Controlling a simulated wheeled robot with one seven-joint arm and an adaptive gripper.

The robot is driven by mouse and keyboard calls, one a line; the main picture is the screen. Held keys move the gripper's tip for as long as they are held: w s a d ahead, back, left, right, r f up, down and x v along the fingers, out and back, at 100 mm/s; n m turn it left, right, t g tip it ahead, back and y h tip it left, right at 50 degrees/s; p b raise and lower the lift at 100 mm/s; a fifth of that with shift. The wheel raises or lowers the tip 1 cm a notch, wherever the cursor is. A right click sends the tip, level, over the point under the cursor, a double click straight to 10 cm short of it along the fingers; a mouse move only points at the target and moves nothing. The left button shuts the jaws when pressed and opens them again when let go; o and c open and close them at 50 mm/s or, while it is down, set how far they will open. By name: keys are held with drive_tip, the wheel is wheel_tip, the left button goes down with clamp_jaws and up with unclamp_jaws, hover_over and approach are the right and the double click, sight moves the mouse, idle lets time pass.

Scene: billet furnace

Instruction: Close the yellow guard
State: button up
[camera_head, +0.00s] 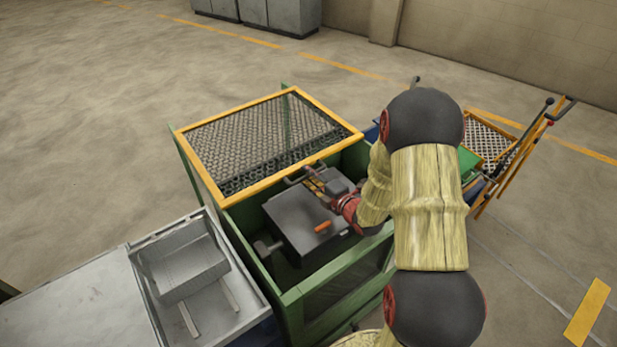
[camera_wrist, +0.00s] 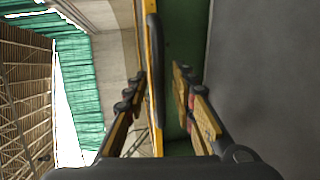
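The yellow guard (camera_head: 351,129) is a yellow-framed panel of dark mesh, raised and tilted over the green machine (camera_head: 294,300). A dark bar handle (camera_head: 290,181) sits on its lower edge, facing my gripper (camera_head: 316,184). In the wrist view the guard's yellow frame (camera_wrist: 155,125) and the dark handle (camera_wrist: 154,60) run between the two fingers of my gripper (camera_wrist: 159,76). The fingers are apart, with visible gaps on both sides of the handle. My arm hides part of the machine's right side.
A dark plate with an orange grip (camera_head: 322,227) lies inside the machine, below the guard. A grey bench with a metal tray (camera_head: 185,262) stands at the left. A second yellow-framed mesh unit (camera_head: 488,138) stands at the right.

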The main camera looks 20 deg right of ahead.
drive_tip(key=shift+w, duration=0.1)
drive_tip(key=shift+c, duration=0.9)
drive_tip(key=c, duration=0.4)
clamp_jaws()
